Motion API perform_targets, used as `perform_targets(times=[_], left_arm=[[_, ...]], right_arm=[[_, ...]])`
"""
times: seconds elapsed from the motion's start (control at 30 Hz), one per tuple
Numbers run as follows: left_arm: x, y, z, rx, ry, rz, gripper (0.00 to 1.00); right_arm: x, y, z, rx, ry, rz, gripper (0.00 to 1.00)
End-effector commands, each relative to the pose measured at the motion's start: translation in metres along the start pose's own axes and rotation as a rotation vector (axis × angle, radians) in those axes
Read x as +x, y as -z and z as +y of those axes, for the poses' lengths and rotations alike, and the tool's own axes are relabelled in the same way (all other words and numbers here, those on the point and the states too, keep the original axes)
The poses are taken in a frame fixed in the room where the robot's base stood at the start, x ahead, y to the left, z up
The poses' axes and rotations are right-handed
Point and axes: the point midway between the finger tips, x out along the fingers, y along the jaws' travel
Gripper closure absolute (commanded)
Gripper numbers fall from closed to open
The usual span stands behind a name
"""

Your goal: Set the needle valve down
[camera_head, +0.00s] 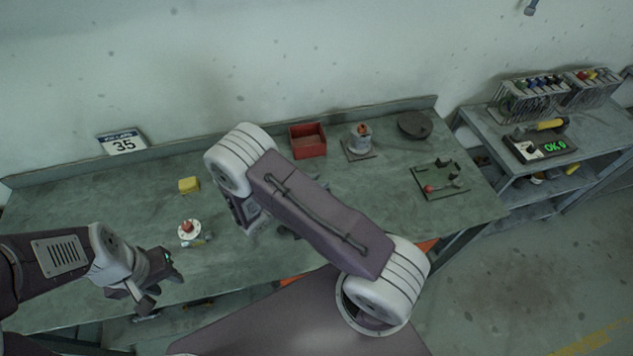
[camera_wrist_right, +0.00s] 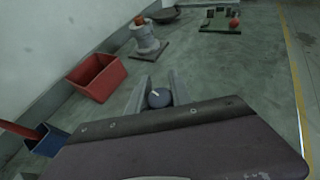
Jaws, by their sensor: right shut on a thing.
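My right gripper (camera_wrist_right: 158,84) has its two fingers shut on a small grey round-topped part (camera_wrist_right: 160,98), which I take to be the needle valve. The lower part of this piece is hidden in the right wrist view. In the head view my right arm covers the gripper and the held part. The grey-green workbench (camera_head: 375,205) lies below; I cannot tell whether the part touches it. My left gripper (camera_head: 160,281) is open and empty over the bench's front left.
A red bin (camera_head: 308,143), a grey flanged fitting (camera_head: 359,142) and a dark disc (camera_head: 415,125) stand along the back. A tool board (camera_head: 440,180) lies at right. A blue bin (camera_wrist_right: 46,140) shows in the wrist view. A white-red part (camera_head: 189,228) and yellow block (camera_head: 189,185) are left.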

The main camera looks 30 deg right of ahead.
Motion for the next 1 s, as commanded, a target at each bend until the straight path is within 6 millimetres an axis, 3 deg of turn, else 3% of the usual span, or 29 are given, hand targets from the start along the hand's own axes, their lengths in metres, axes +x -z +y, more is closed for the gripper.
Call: perform_targets(times=[0.03,0.07,0.13,0.53,0.8,1.0], left_arm=[[0.003,0.000,0.000,0.000,0.000,0.000,0.64],[0.002,0.000,0.000,0.000,0.000,0.000,0.64],[0.002,0.000,0.000,0.000,0.000,0.000,0.64],[0.002,0.000,0.000,0.000,0.000,0.000,0.64],[0.019,-0.002,0.000,0.000,0.000,0.000,0.64],[0.024,-0.003,-0.001,0.000,0.000,0.000,0.64]], right_arm=[[0.001,0.003,0.000,0.000,0.000,-0.001,1.00],[0.001,0.002,0.000,0.000,0.000,0.000,0.69],[0.001,0.002,0.000,0.000,0.000,0.000,0.53],[-0.008,-0.001,0.001,0.000,-0.004,-0.001,0.53],[-0.077,0.002,0.001,0.002,-0.007,0.002,0.53],[-0.112,0.000,0.001,0.001,-0.003,0.001,0.53]])
